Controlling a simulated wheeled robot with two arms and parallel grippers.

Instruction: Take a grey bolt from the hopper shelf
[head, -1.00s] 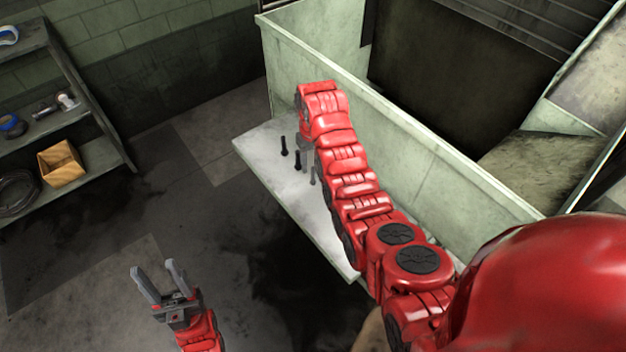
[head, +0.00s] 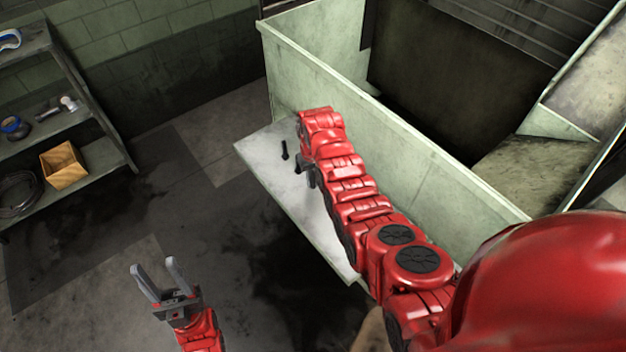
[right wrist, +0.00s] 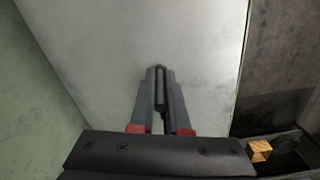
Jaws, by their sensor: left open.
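My right gripper (head: 311,180) is low over the shelf beside the nearer dark bolt. In the right wrist view its fingers (right wrist: 160,78) are close together, with a narrow dark strip between them. The grey bolt is not visible in the head view, where my right gripper and arm cover that spot. My left gripper (head: 157,276) is open and empty, over the floor.
The hopper's pale green wall (head: 400,150) rises along the shelf's right side. A rack (head: 95,130) at the far left holds a wooden box (head: 63,166) and other items. The floor between rack and shelf is clear.

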